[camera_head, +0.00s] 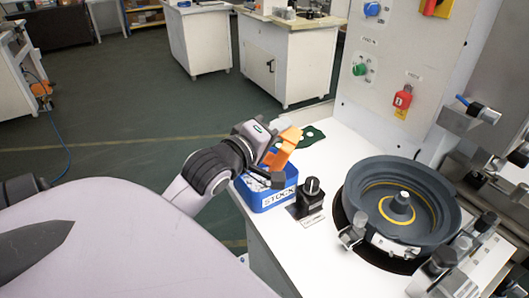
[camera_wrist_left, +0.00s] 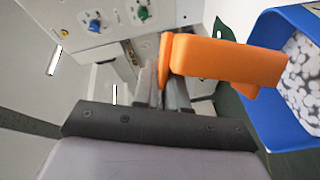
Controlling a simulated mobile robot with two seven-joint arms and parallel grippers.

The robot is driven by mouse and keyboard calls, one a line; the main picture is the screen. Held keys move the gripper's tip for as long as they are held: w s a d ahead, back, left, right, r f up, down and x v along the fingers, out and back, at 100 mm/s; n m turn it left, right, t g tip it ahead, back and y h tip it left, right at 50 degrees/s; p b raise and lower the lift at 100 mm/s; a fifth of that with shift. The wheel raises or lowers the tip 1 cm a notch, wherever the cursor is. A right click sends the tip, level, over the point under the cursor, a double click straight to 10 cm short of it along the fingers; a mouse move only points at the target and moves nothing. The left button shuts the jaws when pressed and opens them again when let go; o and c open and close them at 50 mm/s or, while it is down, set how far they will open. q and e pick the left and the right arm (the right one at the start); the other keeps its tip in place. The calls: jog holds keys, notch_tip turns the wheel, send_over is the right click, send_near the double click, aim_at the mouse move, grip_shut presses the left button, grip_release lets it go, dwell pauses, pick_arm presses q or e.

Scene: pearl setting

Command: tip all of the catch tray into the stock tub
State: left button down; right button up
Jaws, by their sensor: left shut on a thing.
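The orange catch tray (camera_head: 287,143) is held steeply tilted above the far side of the blue stock tub (camera_head: 268,199). My left gripper (camera_head: 268,162) is shut on the tray. In the left wrist view the gripper fingers (camera_wrist_left: 163,88) grip the narrow end of the orange tray (camera_wrist_left: 228,62), and its other end reaches over the blue tub (camera_wrist_left: 272,112). Many white pearl-like pieces (camera_wrist_left: 302,65) lie in the tub. The inside of the tray is hidden, so I cannot tell whether anything is in it. My right gripper is out of view.
A black knob block (camera_head: 311,192) stands right beside the tub. A dark round bowl machine (camera_head: 435,205) with metal clamps fills the right of the white bench (camera_head: 325,246). A control panel (camera_head: 386,62) rises behind. A dark green piece (camera_head: 312,137) lies behind the tray.

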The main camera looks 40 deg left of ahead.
aim_at(295, 137)
pick_arm(q)
jog(key=shift+w+d+m, duration=0.2)
jog(key=shift+d+m, duration=0.25)
jog(key=shift+w+d+m, duration=0.15)
jog(key=shift+d+m, duration=0.3)
jog(key=shift+w+d+r+m+g+y, duration=0.2)
jog(key=shift+d+r+m+g+y, duration=0.1)
jog(key=shift+d+r+m+g, duration=0.25)
jog(key=shift+w+d+f+m, duration=0.1)
jog(key=shift+w+d+m, duration=0.05)
jog(key=shift+d+m, duration=0.15)
jog(key=w+d+f+m+g+y, duration=0.1)
jog(key=w+d+f+m, duration=0.1)
jog(key=d+m, duration=0.2)
jog(key=w+d+f+m+g+y, duration=0.1)
jog(key=w+d+f+m+y, duration=0.1)
jog(key=d+m, duration=0.2)
jog(key=shift+w+d+f, duration=0.15)
jog(key=shift+d+f, duration=0.2)
jog(key=shift+d, duration=1.1)
jog(key=shift+r, duration=0.1)
notch_tip(295, 137, up, 6)
jog(key=shift+f, duration=0.1)
